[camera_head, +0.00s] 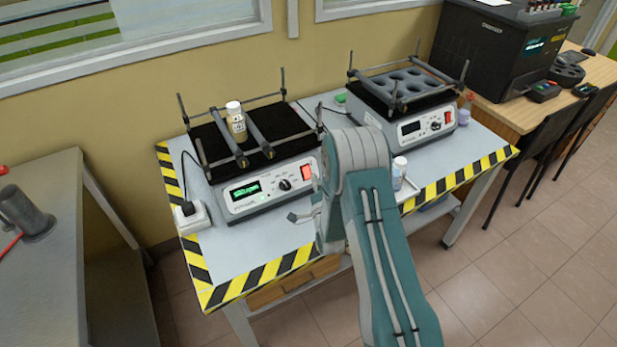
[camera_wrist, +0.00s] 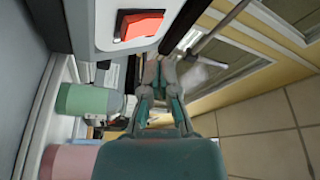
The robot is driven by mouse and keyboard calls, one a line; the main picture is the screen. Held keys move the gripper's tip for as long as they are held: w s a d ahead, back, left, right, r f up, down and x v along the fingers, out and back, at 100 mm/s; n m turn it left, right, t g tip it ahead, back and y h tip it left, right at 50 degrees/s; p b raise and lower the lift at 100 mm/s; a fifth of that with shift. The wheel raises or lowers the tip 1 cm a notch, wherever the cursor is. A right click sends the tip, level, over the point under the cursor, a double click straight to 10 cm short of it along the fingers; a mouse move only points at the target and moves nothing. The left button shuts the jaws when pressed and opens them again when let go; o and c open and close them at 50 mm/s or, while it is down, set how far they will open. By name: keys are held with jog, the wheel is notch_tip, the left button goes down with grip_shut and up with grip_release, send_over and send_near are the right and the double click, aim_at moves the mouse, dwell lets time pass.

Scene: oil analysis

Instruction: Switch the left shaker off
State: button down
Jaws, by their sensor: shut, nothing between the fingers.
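The left shaker (camera_head: 262,203) stands on the table with a lit green display (camera_head: 245,190) and a black knob. Its red switch (camera_head: 307,174) is at the right end of the front panel. In the wrist view the red switch (camera_wrist: 140,25) is large, near the top, on the pale panel. A small bottle (camera_head: 236,122) stands between the bars on the shaker's top. My gripper (camera_head: 293,217) is in front of the panel, below the switch, and is apart from it. In the wrist view my gripper (camera_wrist: 160,65) is shut and empty, with the switch above its tips.
The right shaker (camera_head: 398,133), with a dark display, holds a rack with round holes. A white-capped bottle (camera_head: 398,170) stands beside my arm. A white plug box (camera_head: 193,217) is at the left. Green (camera_wrist: 85,101) and pink (camera_wrist: 68,162) cylinders show in the wrist view.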

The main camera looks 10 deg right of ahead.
aim_at(309, 172)
jog(key=shift+w+a+f, duration=0.25)
jog(key=shift+w+f, duration=0.35)
jog(key=shift+w, duration=0.25)
jog(key=shift+w+f, duration=0.1)
dwell(0.8)
jog(key=shift+w, duration=0.2)
jog(key=shift+w+a+f, duration=0.15)
jog(key=shift+w+f, duration=0.05)
jog(key=shift+f, duration=0.05)
dwell(0.6)
jog(key=shift+s+r, duration=0.1)
jog(key=shift+s+d+r, duration=0.2)
jog(key=shift+s+r, duration=0.15)
jog(key=shift+s, duration=0.2)
jog(key=shift+s+d+r, duration=0.35)
jog(key=shift+s+r, duration=0.4)
jog(key=shift+s, duration=0.2)
jog(key=shift+s+d+r, duration=0.3)
jog(key=shift+s+r, duration=0.4)
jog(key=shift+s, duration=0.2)
